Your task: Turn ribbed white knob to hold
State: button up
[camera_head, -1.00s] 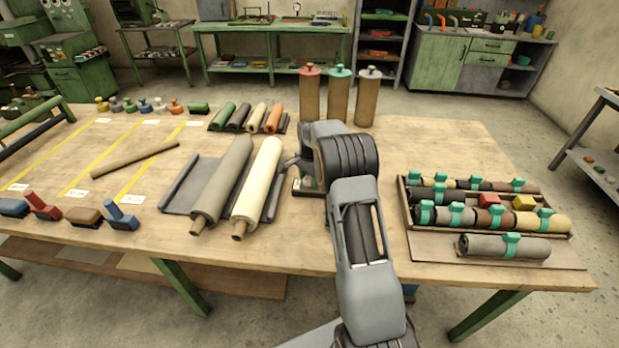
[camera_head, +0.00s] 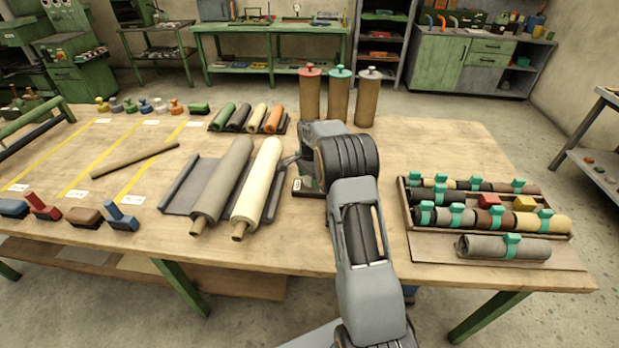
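I cannot make out a ribbed white knob for certain. A small dark device with a green part and a white label (camera_head: 297,184) sits on the table, mostly hidden behind my arm; any knob on it is hidden. A pale knob (camera_head: 370,71) tops the rightmost of three tall brown cylinders at the back, too small to show ribs. My gripper (camera_head: 290,160) is at the device, largely covered by my own wrist; only a small grey part shows at the left. Its fingers and any contact are hidden.
A grey roll (camera_head: 223,180) and a cream roll (camera_head: 259,188) lie just left of my gripper. A wooden tray (camera_head: 404,200) of banded rolls stands at the right. The table (camera_head: 450,145) is clear behind the tray.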

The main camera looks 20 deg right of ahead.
aim_at(310, 178)
jog(key=shift+o, duration=0.5)
jog(key=shift+s+f, duration=0.1)
notch_tip(310, 178, up, 14)
jog(key=shift+f, duration=0.1)
dwell(0.6)
jog(key=s+a+f+n, duration=0.1)
jog(key=s+f+n, duration=0.25)
jog(key=n, duration=0.25)
jog(key=s+a+r+n+t, duration=0.1)
jog(key=s+a+n, duration=0.2)
jog(key=s, duration=0.6)
jog(key=s+a+r+n+t, duration=0.1)
jog(key=s+a+r+n, duration=0.1)
jog(key=s, duration=0.6)
jog(key=s+a+r+n+t, duration=0.1)
jog(key=s+a+n, duration=0.3)
jog(key=s, duration=0.5)
jog(key=shift+s+a+r+t+p, duration=0.3)
jog(key=shift+a+r+p, duration=0.1)
jog(key=shift+a, duration=0.9)
